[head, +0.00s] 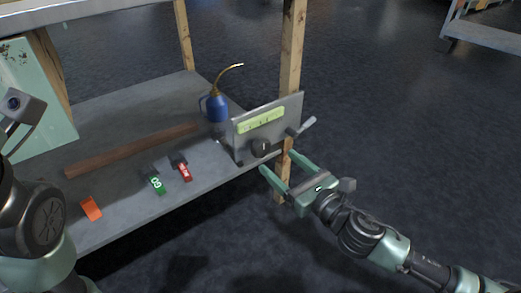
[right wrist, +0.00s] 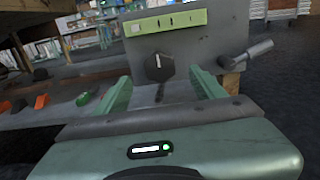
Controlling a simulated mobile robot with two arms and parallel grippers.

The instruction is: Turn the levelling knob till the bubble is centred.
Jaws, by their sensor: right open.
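The levelling knob (head: 261,147) is black and round, low on the front of an upright grey metal plate (head: 290,112). In the right wrist view the knob (right wrist: 159,67) has a pale mark pointing about upward. A yellow-green level vial (head: 261,120) sits above it. In the right wrist view the vial (right wrist: 178,20) has dark lines and a pale patch near its left end, perhaps the bubble. My right gripper (head: 279,163) is open and empty, its fingers pointing toward the knob, one to each side in the wrist view, apart from it. My left gripper is out of view.
A grey lever (head: 307,126) sticks out right of the plate, beside a wooden post (head: 292,50). A blue oil can (head: 217,107), a brown bar (head: 130,151) and red (head: 184,171), green (head: 157,184) and orange (head: 91,209) items lie on the shelf (head: 120,215).

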